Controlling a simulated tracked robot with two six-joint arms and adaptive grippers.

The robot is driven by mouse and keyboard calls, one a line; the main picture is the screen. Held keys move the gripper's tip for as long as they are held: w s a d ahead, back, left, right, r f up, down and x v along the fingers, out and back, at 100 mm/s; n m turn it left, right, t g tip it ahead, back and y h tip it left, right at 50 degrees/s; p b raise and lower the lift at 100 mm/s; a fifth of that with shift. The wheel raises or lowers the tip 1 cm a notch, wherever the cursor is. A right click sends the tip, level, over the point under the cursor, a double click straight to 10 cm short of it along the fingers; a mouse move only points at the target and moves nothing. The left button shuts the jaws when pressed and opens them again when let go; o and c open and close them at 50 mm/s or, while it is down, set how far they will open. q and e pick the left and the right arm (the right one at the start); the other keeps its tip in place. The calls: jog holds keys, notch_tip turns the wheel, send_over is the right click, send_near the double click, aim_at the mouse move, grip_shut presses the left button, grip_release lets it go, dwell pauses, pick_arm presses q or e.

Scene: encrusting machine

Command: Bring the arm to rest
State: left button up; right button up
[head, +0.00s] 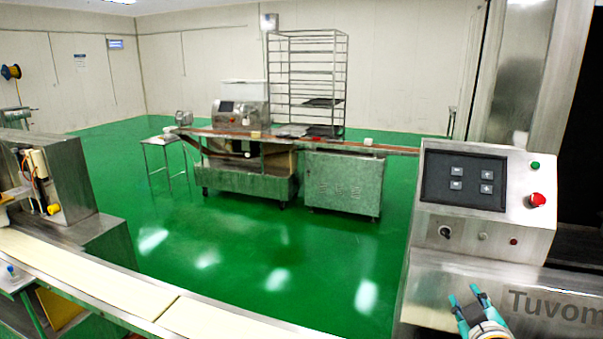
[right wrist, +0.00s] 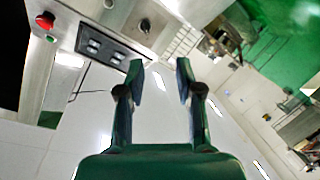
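My right gripper (head: 464,294) shows at the bottom right of the head view, in front of the steel machine with the control panel (head: 488,190). In the right wrist view the same gripper (right wrist: 160,68) has its two fingers apart with nothing between them. It is open and empty. The control panel (right wrist: 110,50) also shows in that view, beyond the fingers at the upper left. I cannot tell the exact gap between the gripper and the machine front. My left gripper is not in view.
The panel carries a dark screen (head: 463,178), a red button (head: 537,200) and a green button (head: 535,165). A pale conveyor belt (head: 75,265) crosses the lower left. A second machine (head: 245,165) and a wire rack (head: 306,75) stand farther back. The green floor (head: 300,240) between is clear.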

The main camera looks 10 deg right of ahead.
jog(key=s+a+f+m+g+y, duration=0.1)
jog(key=a+f+g+y, duration=0.1)
jog(key=a+f, duration=0.5)
jog(key=s+a+f+g+y, duration=0.1)
jog(key=a+f+g+y, duration=0.15)
jog(key=f, duration=0.75)
jog(key=s+a+f+m+g+y, duration=0.1)
jog(key=s+a+f+g+y, duration=0.1)
jog(key=a+f, duration=0.55)
jog(key=s+a+f+m+g+y, duration=0.2)
jog(key=s+a+f+g, duration=0.2)
jog(key=s+a+f, duration=0.35)
jog(key=s+a+f+m+g+y, duration=0.1)
jog(key=s+a+f+g, duration=0.3)
jog(key=s+f, duration=0.5)
jog(key=shift+t, duration=0.35)
jog(key=f+b, duration=0.1)
jog(key=b, duration=0.1)
jog(key=f+b, duration=0.4)
jog(key=shift+s+d+f, duration=0.15)
jog(key=shift+s+d, duration=0.25)
